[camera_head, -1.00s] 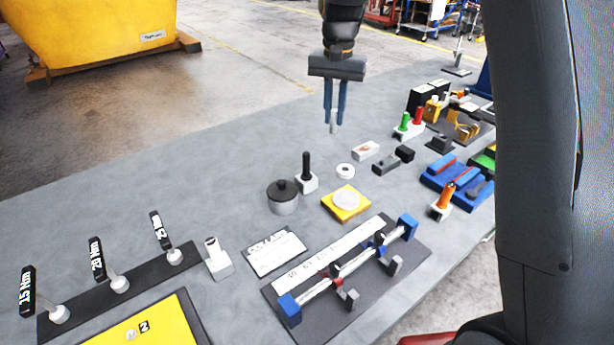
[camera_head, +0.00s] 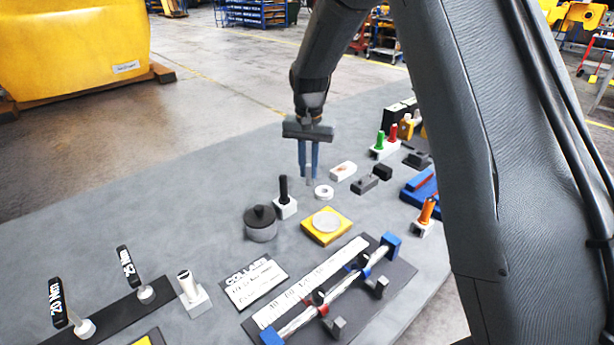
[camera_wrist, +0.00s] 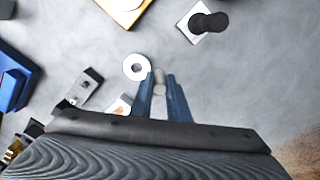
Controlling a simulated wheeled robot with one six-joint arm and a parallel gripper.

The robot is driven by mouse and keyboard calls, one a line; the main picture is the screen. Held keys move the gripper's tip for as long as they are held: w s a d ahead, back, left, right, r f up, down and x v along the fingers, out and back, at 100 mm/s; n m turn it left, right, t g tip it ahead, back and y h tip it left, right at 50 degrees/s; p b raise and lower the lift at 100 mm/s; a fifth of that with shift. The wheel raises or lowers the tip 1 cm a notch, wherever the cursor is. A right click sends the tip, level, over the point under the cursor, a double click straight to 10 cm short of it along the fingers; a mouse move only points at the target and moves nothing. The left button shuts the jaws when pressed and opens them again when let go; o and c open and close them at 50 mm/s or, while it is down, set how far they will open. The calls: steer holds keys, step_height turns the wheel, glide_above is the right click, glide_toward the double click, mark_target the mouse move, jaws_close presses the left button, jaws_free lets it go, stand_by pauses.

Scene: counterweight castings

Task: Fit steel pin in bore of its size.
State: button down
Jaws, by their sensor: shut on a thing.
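My gripper (camera_head: 309,172) is shut on a short light-grey steel pin (camera_head: 309,180), held upright between two blue fingers. The pin also shows between the fingers in the wrist view (camera_wrist: 159,89). It hangs close to a white ring (camera_head: 324,192) with a central hole; the ring also shows in the wrist view (camera_wrist: 136,67). A dark grey block (camera_head: 364,185) with a small hole in its top lies to the right. A white block (camera_head: 342,172) with a reddish mark lies behind the ring, partly hidden in the wrist view. I cannot tell which bore matches the pin.
A black-handled post on a white base (camera_head: 285,206), a dark-lidded round pot (camera_head: 261,224) and a yellow plate with a pale disc (camera_head: 310,236) stand in front. A rod fixture (camera_head: 392,246) lies nearer. Bare grey table lies left of the gripper.

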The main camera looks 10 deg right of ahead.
mark_target(308, 185)
steer(key=shift+f+p, duration=0.5)
steer(key=shift+f, duration=1.1)
steer(key=shift+f, duration=0.15)
steer(key=c, duration=1.7)
jaws_free()
